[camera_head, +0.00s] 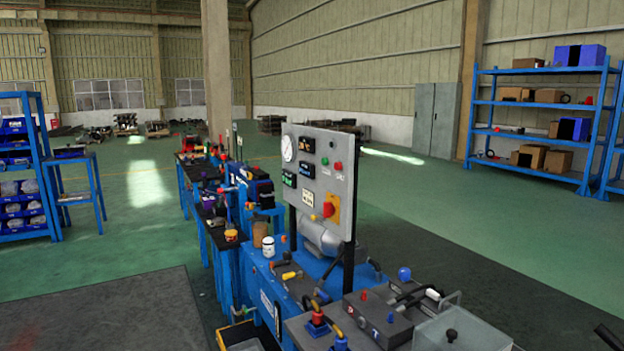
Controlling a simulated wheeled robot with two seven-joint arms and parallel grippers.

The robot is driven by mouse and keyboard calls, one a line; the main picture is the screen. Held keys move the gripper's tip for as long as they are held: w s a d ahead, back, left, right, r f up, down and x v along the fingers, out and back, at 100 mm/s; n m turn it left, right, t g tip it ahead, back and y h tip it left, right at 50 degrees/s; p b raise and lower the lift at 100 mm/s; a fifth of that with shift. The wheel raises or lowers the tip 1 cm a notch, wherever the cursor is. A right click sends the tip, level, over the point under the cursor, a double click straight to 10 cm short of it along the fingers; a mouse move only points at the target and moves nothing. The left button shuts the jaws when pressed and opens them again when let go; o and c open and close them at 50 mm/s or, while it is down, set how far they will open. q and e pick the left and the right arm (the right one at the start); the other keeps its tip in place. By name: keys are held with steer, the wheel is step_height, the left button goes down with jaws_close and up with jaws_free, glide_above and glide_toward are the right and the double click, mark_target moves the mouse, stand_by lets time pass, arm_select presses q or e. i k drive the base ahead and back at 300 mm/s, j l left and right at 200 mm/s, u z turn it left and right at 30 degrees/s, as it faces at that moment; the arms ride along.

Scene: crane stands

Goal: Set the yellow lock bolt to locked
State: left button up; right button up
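A small yellow cylindrical piece (291,275) lies on the blue stand, left of the grey panel's foot; it may be the yellow lock bolt, but it is too small to tell its position. A yellow curved piece (333,308) shows nearer, beside red and blue fittings. I cannot tell from this view whether any bolt is locked. Neither of my grippers can be made out in the head view.
A grey control panel (320,180) with a gauge and red knob stands upright on the blue stand. A clear box (465,330) and grey block (378,318) are in front. An unidentified dark piece (608,337) shows at the right edge. Green floor (480,220) is open to the right.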

mark_target(318, 216)
steer(key=z, duration=0.35)
steer(key=i+j+z, duration=0.6)
steer(key=j+z, duration=0.25)
